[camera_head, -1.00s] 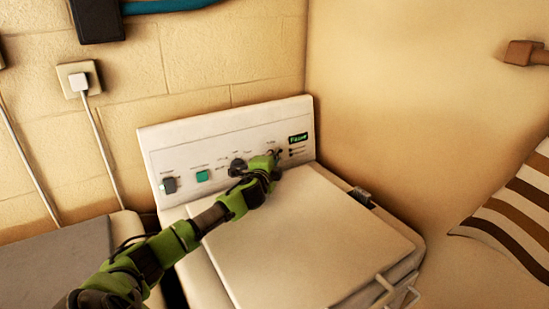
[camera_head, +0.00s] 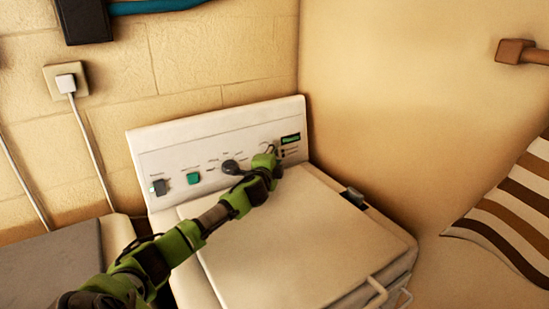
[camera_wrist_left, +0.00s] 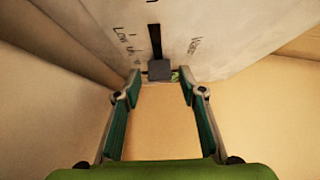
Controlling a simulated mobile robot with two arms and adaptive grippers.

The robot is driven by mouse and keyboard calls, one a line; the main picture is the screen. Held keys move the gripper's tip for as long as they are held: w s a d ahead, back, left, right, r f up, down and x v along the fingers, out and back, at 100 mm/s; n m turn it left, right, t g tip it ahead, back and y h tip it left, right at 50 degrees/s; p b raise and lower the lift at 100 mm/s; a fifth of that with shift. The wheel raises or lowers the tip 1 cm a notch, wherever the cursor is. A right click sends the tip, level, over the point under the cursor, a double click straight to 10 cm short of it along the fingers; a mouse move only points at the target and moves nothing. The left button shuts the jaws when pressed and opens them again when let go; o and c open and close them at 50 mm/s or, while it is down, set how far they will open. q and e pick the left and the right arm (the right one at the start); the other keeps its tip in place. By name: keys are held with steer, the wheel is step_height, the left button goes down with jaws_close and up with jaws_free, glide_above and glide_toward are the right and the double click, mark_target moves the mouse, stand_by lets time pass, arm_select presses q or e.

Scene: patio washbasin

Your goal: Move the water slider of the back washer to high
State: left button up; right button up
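The back washer (camera_head: 215,130) has a white upright panel with knobs and a closed lid (camera_head: 300,235). My left gripper (camera_head: 271,152) is at the right part of this panel and hides the water slider there. In the left wrist view, the slider's dark square knob (camera_wrist_left: 160,70) stands between the tips of my left gripper (camera_wrist_left: 159,84). The fingers are apart, one on each side of the knob, with gaps visible; contact cannot be told. A dark slot (camera_wrist_left: 154,32) runs up from the knob in this view, beside partly readable lettering. My right gripper is not in view.
A dark round knob (camera_head: 231,167), a green button (camera_head: 193,178) and a dark switch (camera_head: 159,187) sit left on the panel. A wall (camera_head: 385,120) stands close on the right. A grey-topped unit (camera_head: 50,250) is at left, a striped cloth (camera_head: 510,215) at right.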

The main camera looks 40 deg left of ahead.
arm_select(q)
steer(key=v, duration=1.2)
steer(key=shift+f, duration=0.1)
stand_by(0.4)
